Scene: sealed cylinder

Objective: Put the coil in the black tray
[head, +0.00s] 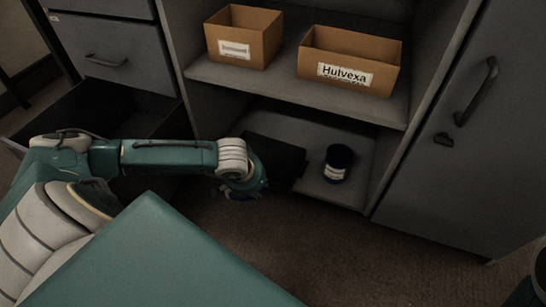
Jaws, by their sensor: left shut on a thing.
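The black tray (277,157) lies on the lower shelf of the open cabinet, left of a dark blue can. My left gripper (249,191) is at the tray's front left, at the shelf's front edge. It points away from the camera, and my wrist hides most of its fingers. It is shut on a small dark bluish thing, which I take to be the coil; its shape is mostly hidden. I cannot tell whether it touches the tray. No other coil shows. My right gripper is not in view.
The dark blue can (338,163) with a white label stands right of the tray. An open drawer (85,108) is at left; a closed door (455,150) is at right.

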